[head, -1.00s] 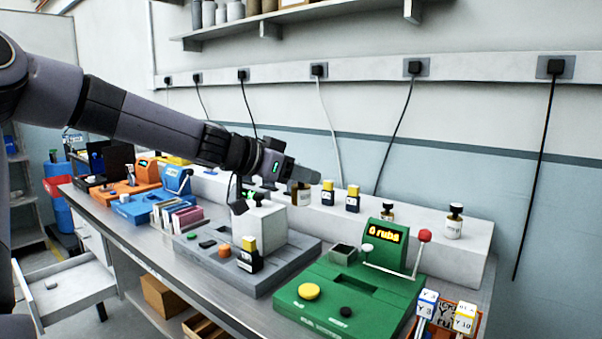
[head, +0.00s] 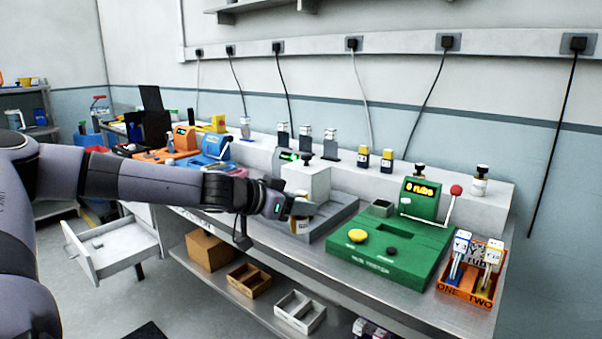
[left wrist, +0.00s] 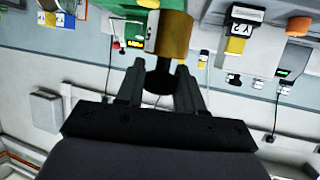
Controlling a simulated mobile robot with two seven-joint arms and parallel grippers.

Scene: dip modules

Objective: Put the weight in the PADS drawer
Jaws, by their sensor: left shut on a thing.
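My left gripper (head: 298,207) is shut on the dark knob of the weight (head: 299,226), a brass-coloured cylinder with a pale label. It hangs in front of the grey machine at the bench edge. In the left wrist view my fingers (left wrist: 160,70) close on the knob, with the brass body of the weight (left wrist: 170,35) beyond. An open white drawer (head: 125,262) sticks out under the bench at the left, with a small pale thing inside. I cannot read a PADS label on it. My right gripper is not in view.
A green tester (head: 390,245) and an orange tray (head: 465,290) of stamps stand at the right of the bench. The grey machine (head: 310,185) is behind the weight. Open boxes (head: 300,312) lie on the lower shelf. Floor around the drawer looks clear.

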